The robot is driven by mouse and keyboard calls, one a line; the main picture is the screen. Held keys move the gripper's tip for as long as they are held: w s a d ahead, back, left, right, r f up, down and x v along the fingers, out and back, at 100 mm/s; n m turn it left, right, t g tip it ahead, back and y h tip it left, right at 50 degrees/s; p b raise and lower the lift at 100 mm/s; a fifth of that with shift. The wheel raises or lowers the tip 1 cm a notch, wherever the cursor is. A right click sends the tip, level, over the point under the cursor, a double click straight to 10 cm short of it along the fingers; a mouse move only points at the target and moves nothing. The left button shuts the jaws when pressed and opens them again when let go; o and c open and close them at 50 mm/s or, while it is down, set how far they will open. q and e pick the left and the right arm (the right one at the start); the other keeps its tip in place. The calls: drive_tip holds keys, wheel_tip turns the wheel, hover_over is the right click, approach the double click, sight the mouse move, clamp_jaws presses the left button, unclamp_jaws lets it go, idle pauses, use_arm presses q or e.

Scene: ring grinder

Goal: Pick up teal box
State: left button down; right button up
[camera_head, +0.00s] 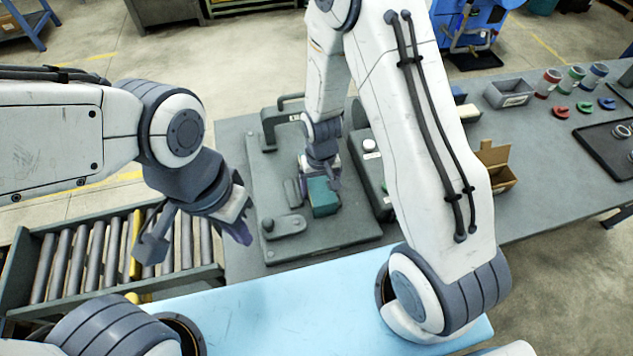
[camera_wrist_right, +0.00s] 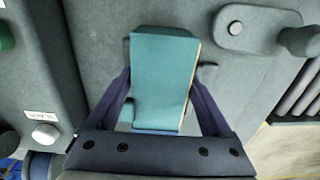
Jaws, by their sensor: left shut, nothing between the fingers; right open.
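The teal box (camera_head: 322,197) sits on the grey fixture plate (camera_head: 345,236) in the middle of the bench. It also shows in the right wrist view (camera_wrist_right: 163,75), lying between my open fingers. My right gripper (camera_head: 322,178) is over the box, with one finger on each side of it. In the wrist view (camera_wrist_right: 162,90) the fingers look apart from the box sides, though contact at the lower edge is hard to judge. My left gripper (camera_head: 240,232) is shut and empty, left of the fixture near the roller conveyor.
A grey clamp-like lever (camera_head: 284,226) stands close beside the box at front left. A dark machine block (camera_head: 369,175) is to its right. A roller conveyor (camera_head: 85,262) lies left. Bins, coloured cups and rings stand farther right on the bench.

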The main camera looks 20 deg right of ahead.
drive_tip(key=shift+f, duration=0.3)
drive_tip(key=c, duration=1)
drive_tip(key=shift+r, duration=0.2)
drive_tip(key=shift+r+b, duration=0.6)
drive_tip(key=shift+r, duration=1.3)
drive_tip(key=s+d+r+b, duration=0.2)
drive_tip(key=s+d+r, duration=0.2)
drive_tip(key=d+r, duration=0.3)
drive_tip(key=d, duration=0.3)
drive_tip(key=shift+s+d, duration=0.2)
drive_tip(key=shift+d, duration=0.2)
